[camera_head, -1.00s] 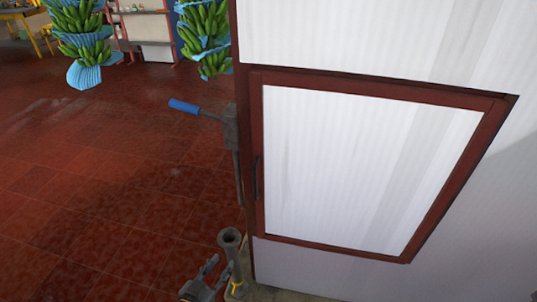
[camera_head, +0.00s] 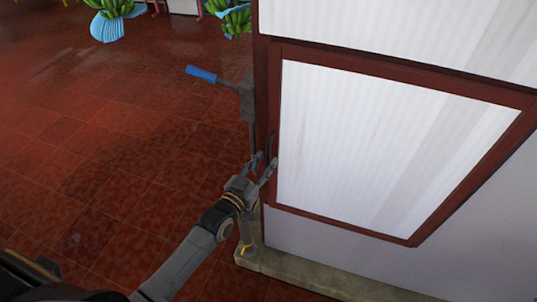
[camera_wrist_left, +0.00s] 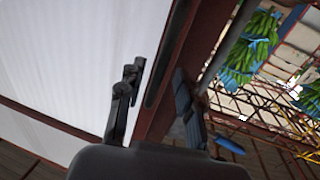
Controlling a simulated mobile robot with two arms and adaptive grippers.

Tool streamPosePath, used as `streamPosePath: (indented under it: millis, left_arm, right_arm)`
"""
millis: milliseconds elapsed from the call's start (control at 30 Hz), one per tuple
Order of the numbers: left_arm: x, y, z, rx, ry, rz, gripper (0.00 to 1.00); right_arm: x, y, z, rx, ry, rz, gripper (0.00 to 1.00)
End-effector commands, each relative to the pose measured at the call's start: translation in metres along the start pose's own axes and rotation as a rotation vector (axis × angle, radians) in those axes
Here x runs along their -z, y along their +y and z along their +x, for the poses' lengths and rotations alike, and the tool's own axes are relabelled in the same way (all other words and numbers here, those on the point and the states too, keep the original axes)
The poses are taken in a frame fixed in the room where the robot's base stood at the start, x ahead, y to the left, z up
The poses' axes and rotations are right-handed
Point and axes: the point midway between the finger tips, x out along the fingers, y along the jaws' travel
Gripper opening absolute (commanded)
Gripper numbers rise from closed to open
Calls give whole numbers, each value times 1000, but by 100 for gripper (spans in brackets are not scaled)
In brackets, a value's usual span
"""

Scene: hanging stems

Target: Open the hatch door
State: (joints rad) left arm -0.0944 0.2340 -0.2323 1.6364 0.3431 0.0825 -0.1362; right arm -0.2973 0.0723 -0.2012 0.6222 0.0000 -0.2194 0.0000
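The hatch door (camera_head: 385,145) is a white ribbed panel in a dark red frame, set in a white wall. It looks shut. Its dark handle (camera_head: 270,146) is upright on the left side of the frame. My left gripper (camera_head: 263,166) is open at the lower end of this handle. In the left wrist view the two fingers (camera_wrist_left: 158,100) are spread, with the handle (camera_wrist_left: 160,72) ahead between them. I cannot tell whether they touch it. My right gripper is not in view.
A metal lever with a blue grip (camera_head: 201,74) sticks out left of the door's post. A concrete curb (camera_head: 300,272) runs below the wall. Banana bunches (camera_head: 112,8) hang at the back. The red tiled floor (camera_head: 110,130) to the left is open.

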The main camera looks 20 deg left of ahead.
Motion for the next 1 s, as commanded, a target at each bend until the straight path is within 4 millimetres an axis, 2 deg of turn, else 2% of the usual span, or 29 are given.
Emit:
streamPosePath:
  millis: [100,200,567,733,1000]
  left_arm:
    - [1,0,16,0,1,0,35]
    - [0,0,23,0,0,0,35]
    - [-1,0,27,0,-1,-1,35]
    - [-1,0,27,0,-1,0,0]
    - [0,0,26,0,-1,0,0]
  right_arm:
    - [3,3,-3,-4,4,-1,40]
    - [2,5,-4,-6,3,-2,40]
    - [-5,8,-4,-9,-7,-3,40]
    - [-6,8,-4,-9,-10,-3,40]
    - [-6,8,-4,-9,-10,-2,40]
